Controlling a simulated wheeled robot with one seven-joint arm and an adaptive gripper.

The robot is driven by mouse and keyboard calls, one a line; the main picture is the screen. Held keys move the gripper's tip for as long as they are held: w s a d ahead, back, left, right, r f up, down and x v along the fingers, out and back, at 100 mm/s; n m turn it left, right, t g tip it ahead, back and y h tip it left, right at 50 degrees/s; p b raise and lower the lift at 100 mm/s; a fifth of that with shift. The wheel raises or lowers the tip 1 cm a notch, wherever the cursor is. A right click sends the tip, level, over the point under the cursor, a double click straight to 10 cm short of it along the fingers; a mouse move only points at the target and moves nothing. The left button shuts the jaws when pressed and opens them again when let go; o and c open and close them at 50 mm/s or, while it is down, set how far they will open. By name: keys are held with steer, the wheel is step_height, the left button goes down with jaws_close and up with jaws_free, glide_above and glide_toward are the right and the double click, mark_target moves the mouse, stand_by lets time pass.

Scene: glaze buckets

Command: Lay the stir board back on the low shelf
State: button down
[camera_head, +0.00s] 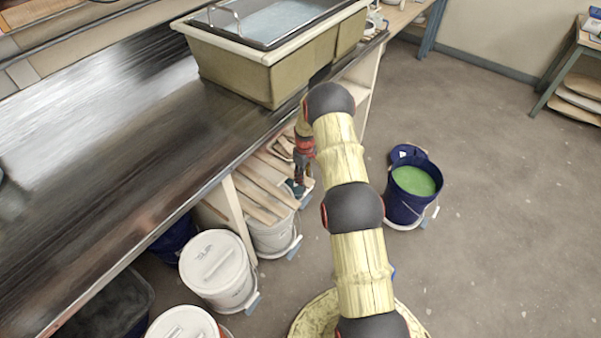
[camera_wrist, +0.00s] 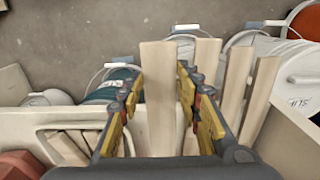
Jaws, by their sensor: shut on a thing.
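My gripper (camera_wrist: 159,82) is shut on a long pale wooden stir board (camera_wrist: 160,100), which stands out between the fingers in the wrist view. In the head view my gripper (camera_head: 300,186) is beside the counter's front edge, at the low shelf area, and the held board is hard to tell from the others. Several similar boards (camera_head: 262,194) lie side by side under the counter; they also show to the right of the held board in the wrist view (camera_wrist: 236,88). The low shelf under them is mostly hidden. Whether the held board touches it I cannot tell.
White lidded buckets (camera_head: 217,268) stand below the counter (camera_head: 110,130). A blue bucket of green glaze (camera_head: 405,205) stands on the floor to the right of my arm. A beige basin (camera_head: 235,75) is on the counter.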

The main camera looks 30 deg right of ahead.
step_height(320, 180, down, 7)
steer(key=b, duration=0.3)
steer(key=shift+r, duration=0.2)
steer(key=shift+f, duration=0.4)
stand_by(0.4)
steer(key=c, duration=1.2)
jaws_free()
step_height(320, 180, up, 12)
steer(key=shift+s+f, duration=0.1)
